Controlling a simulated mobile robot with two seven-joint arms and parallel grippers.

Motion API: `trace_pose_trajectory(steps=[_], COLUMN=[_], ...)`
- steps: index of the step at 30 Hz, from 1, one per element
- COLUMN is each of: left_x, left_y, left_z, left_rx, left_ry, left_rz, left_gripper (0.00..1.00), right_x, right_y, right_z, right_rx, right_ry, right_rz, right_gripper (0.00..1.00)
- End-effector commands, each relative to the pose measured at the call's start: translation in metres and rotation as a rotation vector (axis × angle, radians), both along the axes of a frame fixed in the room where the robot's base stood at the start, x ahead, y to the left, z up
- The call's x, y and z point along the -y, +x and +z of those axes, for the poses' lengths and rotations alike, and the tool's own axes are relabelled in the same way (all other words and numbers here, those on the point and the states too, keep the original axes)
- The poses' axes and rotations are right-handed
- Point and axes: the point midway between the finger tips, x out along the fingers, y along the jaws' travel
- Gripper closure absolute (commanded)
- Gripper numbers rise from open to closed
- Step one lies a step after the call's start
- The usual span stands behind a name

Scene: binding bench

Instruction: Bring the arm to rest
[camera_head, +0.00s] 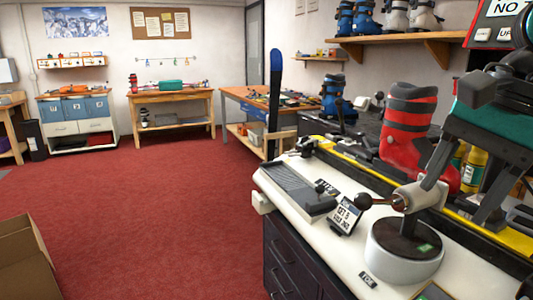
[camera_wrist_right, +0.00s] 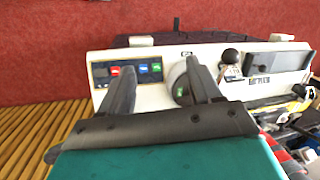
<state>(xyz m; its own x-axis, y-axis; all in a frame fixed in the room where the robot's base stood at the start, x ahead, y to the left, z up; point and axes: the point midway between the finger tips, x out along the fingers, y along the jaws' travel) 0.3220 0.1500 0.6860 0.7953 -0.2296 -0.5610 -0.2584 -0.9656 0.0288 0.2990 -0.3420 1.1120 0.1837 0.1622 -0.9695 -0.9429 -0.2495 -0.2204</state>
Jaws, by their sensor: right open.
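My right gripper (camera_head: 455,200) is at the right of the head view, above the white bench machine (camera_head: 325,245). Its teal body and dark fingers point down, and the fingers stand apart with nothing between them. In the right wrist view my gripper (camera_wrist_right: 160,62) also shows open and empty, over the machine's front panel. A round white base with a dark top (camera_head: 405,245) sits below it in the head view. My left gripper is not in view.
A red and black ski boot (camera_head: 408,120) stands close behind my right gripper. A small sign (camera_head: 345,215) stands on the machine. Blue boots (camera_head: 337,95) are farther back. The red carpet (camera_head: 150,220) is mostly clear, with a cardboard box (camera_head: 25,260) at left.

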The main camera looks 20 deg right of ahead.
Motion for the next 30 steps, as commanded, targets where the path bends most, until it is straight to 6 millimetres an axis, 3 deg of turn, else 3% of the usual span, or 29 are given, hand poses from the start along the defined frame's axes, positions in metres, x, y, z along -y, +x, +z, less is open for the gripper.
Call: trace_pose_trajectory(steps=[8,13,17,20,23,26,27,30], left_x=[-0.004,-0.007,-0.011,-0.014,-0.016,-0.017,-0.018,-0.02], left_y=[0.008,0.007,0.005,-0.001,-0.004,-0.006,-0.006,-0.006], left_z=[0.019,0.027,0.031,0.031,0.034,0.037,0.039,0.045], left_rx=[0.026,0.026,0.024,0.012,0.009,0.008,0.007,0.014], left_ry=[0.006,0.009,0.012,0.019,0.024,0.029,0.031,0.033], left_rz=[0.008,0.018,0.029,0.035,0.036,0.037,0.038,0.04], left_gripper=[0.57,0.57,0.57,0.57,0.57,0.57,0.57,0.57], right_x=[-0.077,-0.116,-0.125,-0.121,-0.112,-0.104,-0.102,-0.105], right_y=[0.038,0.067,0.095,0.115,0.13,0.135,0.132,0.115], right_z=[-0.032,-0.038,-0.048,-0.068,-0.102,-0.15,-0.174,-0.238], right_rx=[-0.166,-0.401,-0.647,-0.86,-1.082,-1.329,1.367,1.24], right_ry=[0.666,1.181,1.562,1.818,2.03,2.208,-2.161,-1.726], right_rz=[-0.169,-0.445,-0.743,-1.008,-1.3,-1.63,1.696,1.588], right_gripper=[0.36,0.36,0.36,0.36,0.36,0.36,0.36,0.36])
